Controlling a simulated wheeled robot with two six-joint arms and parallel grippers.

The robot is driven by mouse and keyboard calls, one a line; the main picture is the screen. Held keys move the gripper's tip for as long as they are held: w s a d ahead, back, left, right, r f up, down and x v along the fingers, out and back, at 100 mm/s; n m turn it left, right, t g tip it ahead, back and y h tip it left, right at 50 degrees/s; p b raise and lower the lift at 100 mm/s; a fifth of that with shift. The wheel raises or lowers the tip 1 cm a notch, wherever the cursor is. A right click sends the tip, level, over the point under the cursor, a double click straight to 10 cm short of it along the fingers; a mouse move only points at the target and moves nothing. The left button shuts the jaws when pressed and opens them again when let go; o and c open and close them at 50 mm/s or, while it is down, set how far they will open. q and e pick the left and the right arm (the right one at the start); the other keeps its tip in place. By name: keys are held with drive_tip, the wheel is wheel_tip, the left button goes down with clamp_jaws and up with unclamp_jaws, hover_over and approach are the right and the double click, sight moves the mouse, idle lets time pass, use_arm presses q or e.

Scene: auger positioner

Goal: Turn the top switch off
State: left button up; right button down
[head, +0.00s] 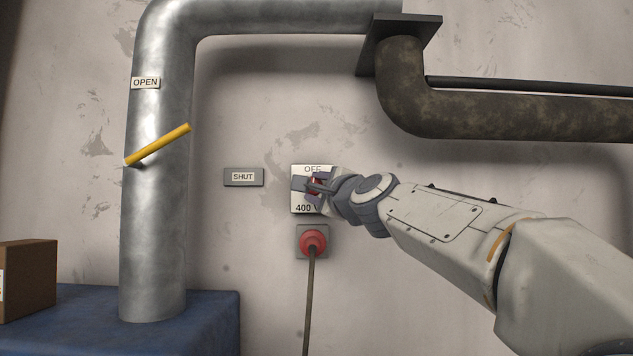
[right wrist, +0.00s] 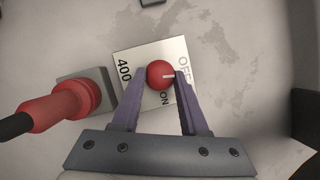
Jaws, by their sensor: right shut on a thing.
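The top switch is a red round knob (right wrist: 160,74) on a pale plate (right wrist: 128,55) marked OFF, ON and 400. In the right wrist view its white mark points right, close to the OFF lettering. In the head view the plate (head: 298,207) is on the wall, with OFF along its top, and my gripper covers much of the knob. My right gripper (head: 314,186) is shut on the knob, one finger on each side; it also shows in the right wrist view (right wrist: 160,75). My left gripper is not in view.
A red plug (head: 313,242) with a hanging cable sits just below the plate. A SHUT sign (head: 243,177) is to its left. A grey pipe (head: 155,230) carries a yellow lever (head: 158,145) and an OPEN sign (head: 145,83). A rusty pipe (head: 500,115) runs above my arm.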

drive_tip(key=shift+d+r+n+g+p, duration=0.1)
drive_tip(key=shift+r+n+g+p, duration=0.3)
drive_tip(key=shift+n+p, duration=0.45)
drive_tip(key=shift+n, duration=0.25)
drive_tip(key=c, duration=0.5)
unclamp_jaws()
drive_tip(key=shift+c, duration=0.2)
drive_tip(key=shift+o, duration=0.5)
drive_tip(key=shift+f, duration=0.2)
drive_tip(key=b+v, duration=0.4)
drive_tip(key=v, duration=0.6)
drive_tip(key=shift+s, duration=0.15)
